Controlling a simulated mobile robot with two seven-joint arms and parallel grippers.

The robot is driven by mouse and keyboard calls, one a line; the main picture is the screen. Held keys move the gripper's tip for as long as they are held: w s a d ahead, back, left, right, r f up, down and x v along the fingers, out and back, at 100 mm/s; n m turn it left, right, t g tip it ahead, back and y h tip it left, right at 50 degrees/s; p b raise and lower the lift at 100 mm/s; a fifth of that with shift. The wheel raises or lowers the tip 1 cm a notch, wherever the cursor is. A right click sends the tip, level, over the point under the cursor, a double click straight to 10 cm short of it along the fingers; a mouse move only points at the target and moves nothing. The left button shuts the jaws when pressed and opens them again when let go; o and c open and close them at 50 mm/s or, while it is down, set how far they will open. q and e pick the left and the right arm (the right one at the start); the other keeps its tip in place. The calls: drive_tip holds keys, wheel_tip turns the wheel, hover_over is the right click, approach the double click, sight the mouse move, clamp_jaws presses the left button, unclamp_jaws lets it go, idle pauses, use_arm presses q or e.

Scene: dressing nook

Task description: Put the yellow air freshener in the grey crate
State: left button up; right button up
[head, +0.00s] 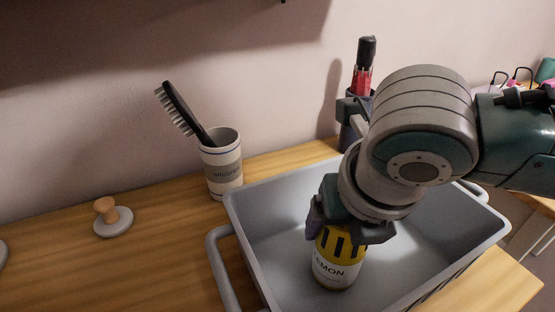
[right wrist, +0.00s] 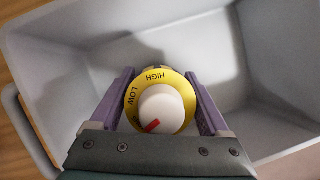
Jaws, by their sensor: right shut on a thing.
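The yellow air freshener (head: 337,270), with a white "LEMON" label, is upright inside the grey crate (head: 222,242). My right gripper (head: 345,232) is shut on it from above. In the right wrist view, the freshener's yellow top (right wrist: 156,80) with a white knob sits between the two purple fingers (right wrist: 160,104). The crate's grey walls (right wrist: 75,47) surround it there. I cannot tell whether its base touches the crate floor. My left gripper is not in view.
A striped cup (head: 223,172) holding a black brush (head: 181,115) stands left of the crate. A wooden-knobbed lid (head: 113,219) lies further left on the wooden top. A red and black item (head: 363,70) stands behind my arm. Free room shows in the crate's right part.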

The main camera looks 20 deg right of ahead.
drive_tip(key=shift+f, duration=0.1)
drive_tip(key=o, duration=1.4)
